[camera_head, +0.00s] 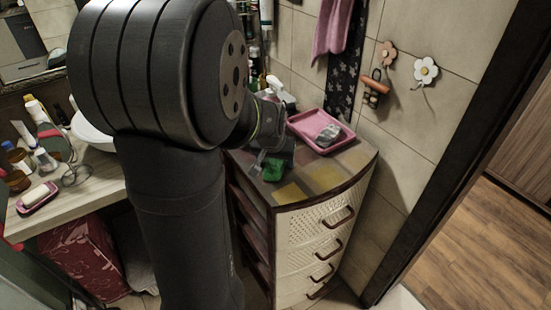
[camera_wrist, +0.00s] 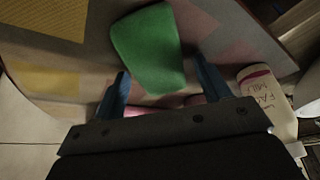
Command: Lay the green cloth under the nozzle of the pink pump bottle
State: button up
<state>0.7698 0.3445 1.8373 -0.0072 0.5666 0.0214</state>
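The green cloth (camera_wrist: 148,48) lies on the patterned top of the drawer cabinet, as a small, roughly rectangular piece. It also shows as a green patch below my gripper in the head view (camera_head: 272,170). My gripper (camera_wrist: 163,78) is open, with its two blue fingers apart. The near part of the cloth shows between the fingers; I cannot tell whether they touch it. Pink parts (camera_wrist: 172,102) show just beyond the gripper body, mostly hidden; I cannot tell whether they belong to the pink pump bottle. No pump nozzle can be made out.
A white bottle with a pink band and lettering (camera_wrist: 267,100) is close to the right finger. A pink tray (camera_head: 318,128) with a grey item sits at the cabinet's back right. A white spray bottle (camera_head: 278,92) stands behind my gripper. The cabinet's front top is clear.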

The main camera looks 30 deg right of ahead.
jog(key=v, duration=1.1)
jog(key=shift+r, duration=0.3)
jog(key=shift+o, duration=0.5)
jog(key=shift+s+a+r, duration=0.1)
jog(key=shift+s+r, duration=0.05)
jog(key=shift+r, duration=0.15)
notch_tip(320, 180, up, 5)
jog(key=g+y, duration=0.3)
send_over(274, 160)
notch_tip(274, 160, down, 11)
jog(key=shift+r, duration=0.1)
jog(key=shift+s+f, duration=0.15)
jog(key=shift+f, duration=2.65)
